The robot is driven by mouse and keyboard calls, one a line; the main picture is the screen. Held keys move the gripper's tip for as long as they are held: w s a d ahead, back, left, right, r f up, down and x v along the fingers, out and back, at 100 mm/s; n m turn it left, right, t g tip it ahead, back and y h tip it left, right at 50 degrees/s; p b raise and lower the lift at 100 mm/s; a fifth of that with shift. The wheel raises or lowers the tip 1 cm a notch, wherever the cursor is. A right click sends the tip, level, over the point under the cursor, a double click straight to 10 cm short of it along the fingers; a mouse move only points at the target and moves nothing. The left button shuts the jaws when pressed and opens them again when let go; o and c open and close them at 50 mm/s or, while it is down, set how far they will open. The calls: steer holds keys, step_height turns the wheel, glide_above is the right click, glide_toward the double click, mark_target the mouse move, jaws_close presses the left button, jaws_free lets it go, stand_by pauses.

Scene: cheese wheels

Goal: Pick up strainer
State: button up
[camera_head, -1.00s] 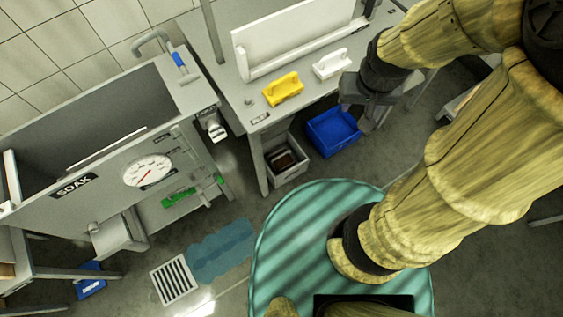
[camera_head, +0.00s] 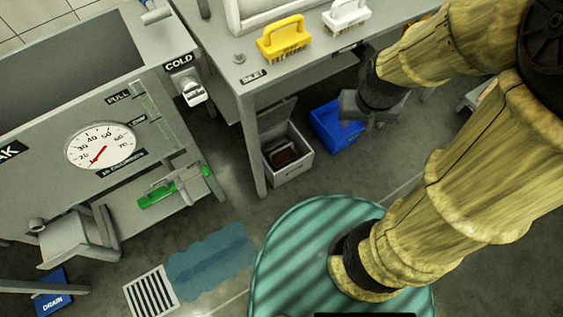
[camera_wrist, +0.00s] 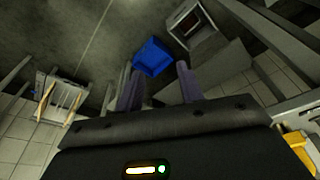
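I cannot make out a strainer for certain in either view. My gripper (camera_head: 374,108) hangs beside the bench edge in the head view, above the floor near a blue bin (camera_head: 337,126). In the wrist view my gripper (camera_wrist: 158,84) has its two dark fingers well apart with nothing held between them. The blue bin (camera_wrist: 152,57) shows beyond the fingertips, farther off on the floor.
A yellow brush (camera_head: 284,38) and a white brush (camera_head: 346,15) stand on the grey bench (camera_head: 235,75). A grey bin (camera_head: 289,165) with dark contents sits below. A soak tank with a dial (camera_head: 100,146) is at left. A floor grate (camera_head: 151,291) lies in front.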

steer(key=s+f+b+x, duration=0.1)
steer(key=s+b+x, duration=0.2)
steer(key=b+x, duration=1.3)
steer(key=n+h+b, duration=0.4)
steer(key=n+b, duration=0.3)
steer(key=n, duration=1.8)
glide_above(279, 149)
steer(key=f, duration=4)
steer(key=shift+s+a+f, duration=0.15)
steer(key=shift+a+f, duration=0.1)
steer(key=shift+a, duration=0.1)
steer(key=shift+b+x, duration=0.75)
steer(key=shift+x, duration=0.45)
